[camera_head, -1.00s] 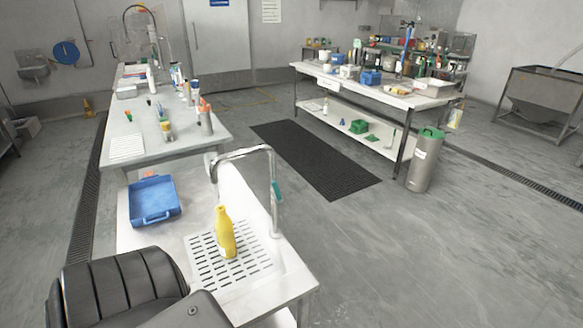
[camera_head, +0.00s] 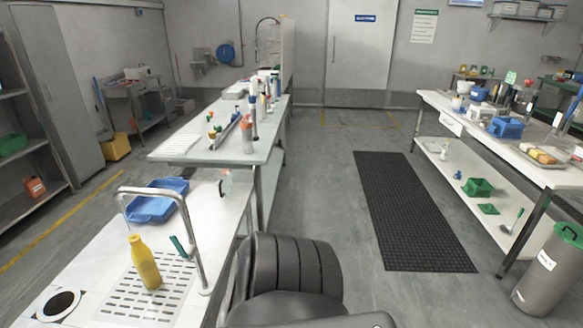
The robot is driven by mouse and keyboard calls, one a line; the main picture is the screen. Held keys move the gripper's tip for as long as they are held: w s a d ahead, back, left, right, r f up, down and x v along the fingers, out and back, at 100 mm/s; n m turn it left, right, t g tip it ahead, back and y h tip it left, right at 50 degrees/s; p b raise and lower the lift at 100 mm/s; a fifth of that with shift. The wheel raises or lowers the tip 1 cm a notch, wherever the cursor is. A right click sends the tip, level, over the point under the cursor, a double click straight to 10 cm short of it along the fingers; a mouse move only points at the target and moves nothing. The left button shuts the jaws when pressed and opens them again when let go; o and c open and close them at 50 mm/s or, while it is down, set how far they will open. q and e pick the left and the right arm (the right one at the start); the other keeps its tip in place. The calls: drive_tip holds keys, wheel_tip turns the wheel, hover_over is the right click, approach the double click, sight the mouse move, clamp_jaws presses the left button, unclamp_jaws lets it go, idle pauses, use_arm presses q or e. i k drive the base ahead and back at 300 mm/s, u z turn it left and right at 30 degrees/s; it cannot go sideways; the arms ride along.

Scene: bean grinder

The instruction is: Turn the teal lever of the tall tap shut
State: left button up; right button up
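The tall tap (camera_head: 187,222) is a chrome pipe bent over the sink counter at the lower left of the head view. Its teal lever (camera_head: 181,246) sticks out from the upright pipe, on the side towards the yellow bottle. The yellow bottle (camera_head: 145,264) stands upright on the slotted drain plate (camera_head: 178,277) beside the tap. A dark ribbed part of my own arm fills the bottom middle, just right of the tap. Neither gripper shows.
A blue tray (camera_head: 150,208) lies on the counter behind the tap. A round hole (camera_head: 58,304) is at the counter's front left. A long table (camera_head: 190,146) stands beyond. A black floor mat (camera_head: 411,210) and a steel bin (camera_head: 549,270) are to the right, with clear floor between.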

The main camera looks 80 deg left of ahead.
sight(186, 257)
drive_tip(key=i, duration=0.9)
drive_tip(key=u, duration=2.55)
drive_tip(key=i, duration=1.85)
drive_tip(key=u, duration=3.1)
